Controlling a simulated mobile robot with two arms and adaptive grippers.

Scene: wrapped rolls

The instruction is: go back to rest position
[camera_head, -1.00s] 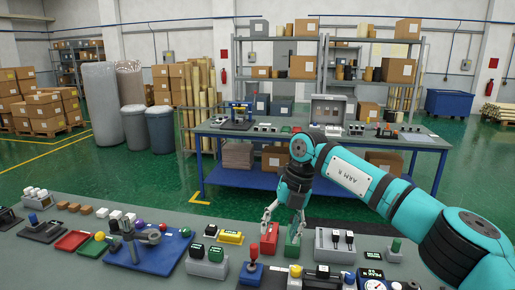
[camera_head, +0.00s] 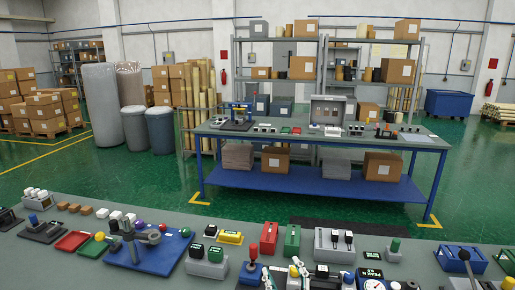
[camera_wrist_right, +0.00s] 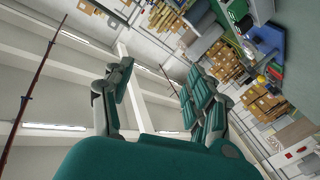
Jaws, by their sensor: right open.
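My right gripper (camera_head: 283,272) shows only as light fingertips at the bottom edge of the head view, in front of the near workbench's devices. In the right wrist view the teal fingers of my right gripper (camera_wrist_right: 160,95) stand apart with nothing between them. That view is tilted and looks past the fingers at the ceiling and the hall. The rest of my right arm is out of the head view. My left gripper is in neither view.
The near workbench (camera_head: 215,220) holds a red box (camera_head: 269,236), a green box (camera_head: 292,240), a switch box (camera_head: 334,243), a blue-based joystick (camera_head: 253,265) and a gauge (camera_head: 374,284). A blue-framed table (camera_head: 320,182) stands behind, across green floor.

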